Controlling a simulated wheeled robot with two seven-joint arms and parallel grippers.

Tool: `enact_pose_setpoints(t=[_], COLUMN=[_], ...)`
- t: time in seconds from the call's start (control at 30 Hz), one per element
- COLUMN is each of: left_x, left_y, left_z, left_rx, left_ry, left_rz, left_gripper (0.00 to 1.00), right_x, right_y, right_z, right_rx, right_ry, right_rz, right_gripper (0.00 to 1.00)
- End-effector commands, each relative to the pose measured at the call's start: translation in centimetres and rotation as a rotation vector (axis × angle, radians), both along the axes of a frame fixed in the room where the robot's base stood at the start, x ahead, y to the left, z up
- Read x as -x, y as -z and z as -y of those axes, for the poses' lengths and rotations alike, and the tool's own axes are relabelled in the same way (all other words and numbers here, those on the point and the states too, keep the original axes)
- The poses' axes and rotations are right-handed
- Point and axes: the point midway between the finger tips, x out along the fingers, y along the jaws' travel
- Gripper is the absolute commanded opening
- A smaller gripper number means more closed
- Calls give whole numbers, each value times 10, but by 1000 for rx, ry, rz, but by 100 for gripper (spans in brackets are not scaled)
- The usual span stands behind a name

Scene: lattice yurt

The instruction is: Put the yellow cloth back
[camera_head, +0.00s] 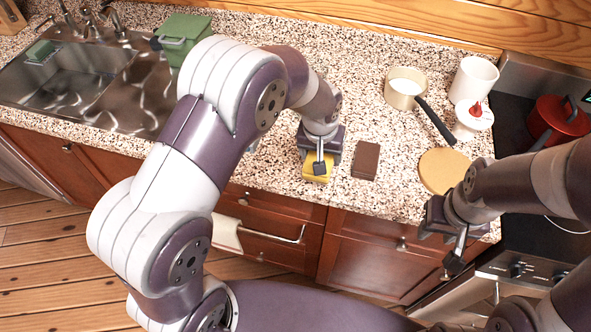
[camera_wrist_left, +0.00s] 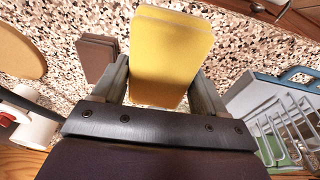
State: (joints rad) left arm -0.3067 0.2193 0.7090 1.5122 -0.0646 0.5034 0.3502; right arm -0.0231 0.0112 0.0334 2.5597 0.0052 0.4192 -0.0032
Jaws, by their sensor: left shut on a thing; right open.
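The yellow cloth (camera_head: 317,168) is a thick folded pad at the front of the speckled counter. My left gripper (camera_head: 319,160) comes down over it and is shut on it. In the left wrist view the yellow cloth (camera_wrist_left: 168,55) sits between the two fingers (camera_wrist_left: 160,90). I cannot tell whether it touches the counter. A brown block (camera_head: 366,160) lies just right of it in the head view. My right gripper (camera_head: 447,248) is open and empty at the counter's front edge, near the stove.
A round tan board (camera_head: 443,170), a pan (camera_head: 405,87) with a black handle and a white canister (camera_head: 473,80) stand to the right. A red pot (camera_head: 558,120) is on the stove. The sink (camera_head: 75,85) and a green bin (camera_head: 183,36) are left. A rack (camera_wrist_left: 285,115) shows in the wrist view.

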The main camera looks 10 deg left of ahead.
Motion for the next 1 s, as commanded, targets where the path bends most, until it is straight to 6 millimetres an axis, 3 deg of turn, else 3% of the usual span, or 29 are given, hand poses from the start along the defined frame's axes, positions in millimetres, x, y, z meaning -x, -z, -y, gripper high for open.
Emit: enact_pose_setpoints(t=[0.1, 0.3, 0.6, 0.97, 1.0], left_x=[-11, -25, -26, -26, -26], left_y=[16, 41, 83, 91, 91], left_z=[-35, -70, -74, -73, -73], left_rx=[-1, 1, 0, 0, 0], left_ry=[-7, -3, 1, 1, 1], left_rz=[-3, 0, -1, 1, 1], left_gripper=[24, 24, 24, 24, 76], right_x=[0, 0, 0, 0, 0], right_y=[-18, -26, -41, -35, -35], right_z=[0, 0, 0, 0, 0], right_rx=[0, 0, 0, 0, 0], right_ry=[0, 0, 0, 0, 0], right_rz=[1, 0, 0, 0, 0], right_gripper=[42, 42, 42, 42, 42])
